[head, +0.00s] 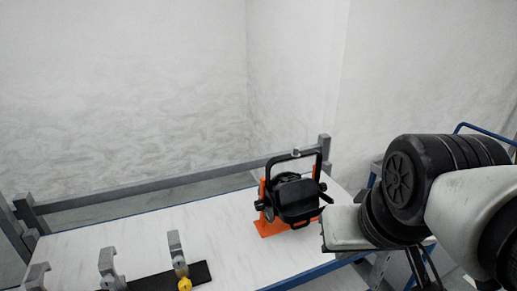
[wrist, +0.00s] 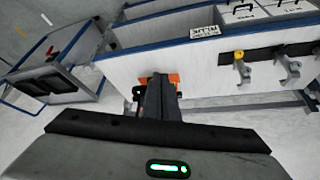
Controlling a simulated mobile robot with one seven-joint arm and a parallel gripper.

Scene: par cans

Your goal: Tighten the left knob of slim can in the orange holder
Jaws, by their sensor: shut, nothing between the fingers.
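The slim can (head: 297,198) is a black lamp with a square front frame and a yoke. It sits in the orange holder (head: 272,229) at the right end of the white table. A small dark knob (head: 259,205) shows on its left side and another dark knob (head: 327,198) on its right. In the wrist view, my gripper (wrist: 161,82) has its dark fingers together and empty. They cover most of the lamp and holder, leaving a bit of orange holder (wrist: 174,79) beside the fingertips. In the head view, the fingers cannot be made out.
Grey hooks (head: 108,268) and a clamp with a yellow knob (head: 184,284) stand on the table's near side. A grey rail (head: 150,186) runs along the far edge. Bare white tabletop (head: 130,232) lies left of the holder. A blue-framed cart (wrist: 45,75) stands apart.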

